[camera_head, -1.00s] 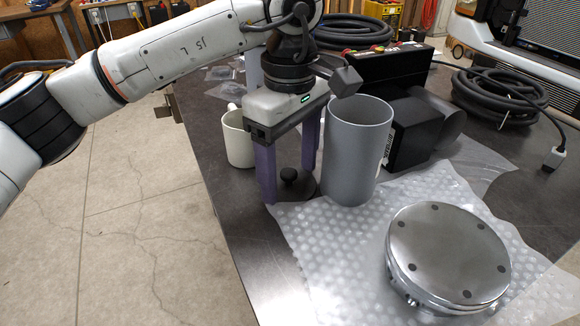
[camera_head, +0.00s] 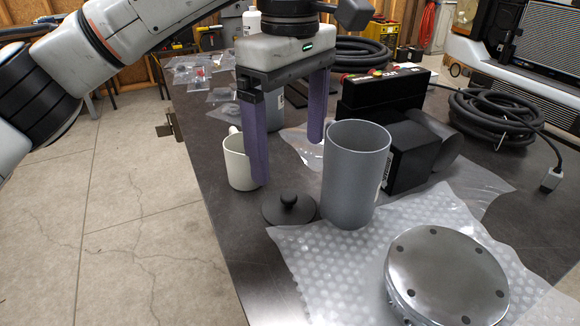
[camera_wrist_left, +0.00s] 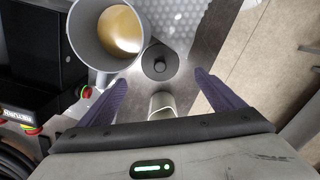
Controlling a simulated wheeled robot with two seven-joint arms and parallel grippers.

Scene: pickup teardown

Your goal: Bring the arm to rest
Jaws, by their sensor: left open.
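My left gripper (camera_head: 286,155) is open and empty, its two purple fingers pointing down above the table. In the left wrist view the fingers (camera_wrist_left: 160,92) stand wide apart. A black lid with a knob (camera_head: 289,208) lies flat on the table below the gripper, and it also shows in the left wrist view (camera_wrist_left: 160,64). A grey open canister (camera_head: 352,180) stands upright to the right of the lid. A white mug (camera_head: 238,165) stands behind the left finger, partly hidden. My right gripper is in neither view.
A round metal part (camera_head: 447,272) sits on bubble wrap (camera_head: 325,262) at the front right. Black boxes (camera_head: 410,150) and coiled black cable (camera_head: 497,112) stand beyond the canister. The table's left edge is near the mug, with open floor (camera_head: 120,230) beyond.

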